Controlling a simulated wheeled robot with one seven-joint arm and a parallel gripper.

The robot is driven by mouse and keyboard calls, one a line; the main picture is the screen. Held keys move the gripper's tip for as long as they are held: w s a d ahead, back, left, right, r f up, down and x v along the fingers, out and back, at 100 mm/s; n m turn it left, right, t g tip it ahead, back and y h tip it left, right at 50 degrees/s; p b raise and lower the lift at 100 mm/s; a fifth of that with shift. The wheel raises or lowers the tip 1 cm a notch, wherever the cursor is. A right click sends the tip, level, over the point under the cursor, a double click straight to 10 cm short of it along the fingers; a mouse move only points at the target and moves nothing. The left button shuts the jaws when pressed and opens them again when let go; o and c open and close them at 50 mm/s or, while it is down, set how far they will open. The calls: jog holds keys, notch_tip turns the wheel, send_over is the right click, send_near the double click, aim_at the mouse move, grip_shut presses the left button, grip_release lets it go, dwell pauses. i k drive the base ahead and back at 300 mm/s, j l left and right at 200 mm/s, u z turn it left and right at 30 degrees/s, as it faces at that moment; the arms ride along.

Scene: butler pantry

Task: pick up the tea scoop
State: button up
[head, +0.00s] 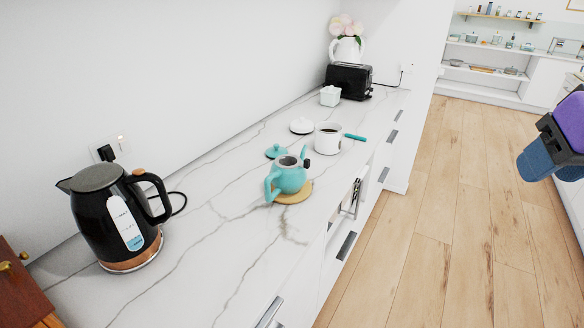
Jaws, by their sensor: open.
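A short teal handle (355,137) shows at the right side of a white canister (328,138) with dark contents. It looks like the tea scoop's handle. I cannot tell whether it lies in the canister or beside it, and no bowl of a scoop is visible. My gripper (553,172), with blue fingers below a purple part, is at the right edge, over the floor side. It is open, with nothing seen between its fingers, and well apart from the canister.
On the marble counter (200,235), a teal open teapot (289,178) stands on a round wooden mat (296,196) in front of the canister. A teal lid (276,151), white lid (301,126), toaster (348,81) and black kettle (112,215) stand around. The wooden floor (440,200) is clear.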

aim_at(346, 134)
jog(key=i+l+u, duration=0.1)
jog(key=u, duration=0.5)
jog(key=i+l+u, duration=0.15)
jog(key=l, duration=0.2)
jog(key=i+l+u, duration=0.2)
jog(key=l, duration=0.15)
jog(key=i+l+u, duration=0.15)
jog(key=l, duration=0.2)
jog(key=l+u, duration=0.15)
jog(key=l, duration=0.25)
jog(key=i+l, duration=0.1)
jog(key=l, duration=0.35)
jog(key=i+l, duration=0.15)
jog(key=l, duration=0.25)
jog(key=i+l, duration=0.1)
jog(key=l, duration=0.35)
jog(key=i+l+u, duration=0.1)
jog(key=l, duration=0.3)
jog(key=i+l, duration=0.15)
jog(key=l, duration=0.3)
jog(key=i+l, duration=0.1)
jog(key=l, duration=0.35)
